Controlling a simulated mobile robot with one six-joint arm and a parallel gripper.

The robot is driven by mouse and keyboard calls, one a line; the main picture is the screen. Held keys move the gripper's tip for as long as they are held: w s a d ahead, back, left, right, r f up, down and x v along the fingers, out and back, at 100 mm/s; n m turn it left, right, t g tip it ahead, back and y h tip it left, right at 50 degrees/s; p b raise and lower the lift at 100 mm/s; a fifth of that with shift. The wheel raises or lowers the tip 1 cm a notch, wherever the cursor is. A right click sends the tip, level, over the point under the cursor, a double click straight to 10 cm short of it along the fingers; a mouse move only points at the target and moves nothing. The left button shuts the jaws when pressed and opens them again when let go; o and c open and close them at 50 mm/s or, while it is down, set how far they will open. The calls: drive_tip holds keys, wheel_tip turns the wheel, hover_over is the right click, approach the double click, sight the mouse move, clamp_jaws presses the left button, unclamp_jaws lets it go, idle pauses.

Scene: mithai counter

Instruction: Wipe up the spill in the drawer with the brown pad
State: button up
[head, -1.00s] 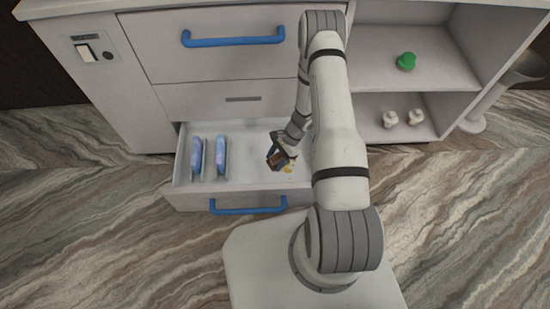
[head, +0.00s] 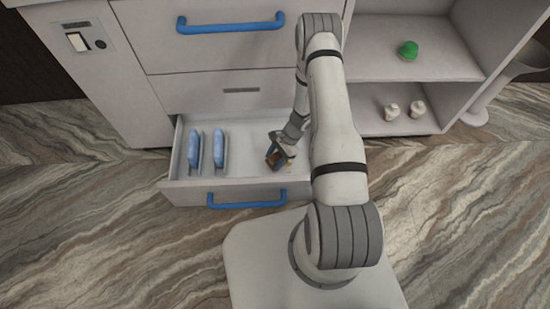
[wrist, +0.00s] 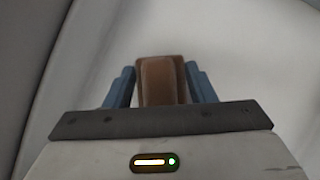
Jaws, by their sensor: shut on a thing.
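My gripper (head: 275,160) reaches down into the open bottom drawer (head: 250,137), in its right part. In the wrist view the brown pad (wrist: 162,80) sits between the two blue fingers of my gripper (wrist: 162,92), which are shut on it. The pad is close to the drawer floor; I cannot tell whether it touches. A small yellowish patch of the spill (head: 289,166) shows beside my gripper in the head view. The rest of the spill is hidden by my gripper and arm. No spill shows in the wrist view.
Two blue packs, a left one (head: 193,150) and a right one (head: 218,148), stand in the drawer's left part. The drawer's blue handle (head: 246,199) is at its front. A green item (head: 408,50) and two small whitish items (head: 392,111) are on the shelves at right.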

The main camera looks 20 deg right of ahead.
drive_tip(key=shift+f+b, duration=0.95)
drive_tip(key=shift+f, duration=0.05)
drive_tip(key=shift+d, duration=0.1)
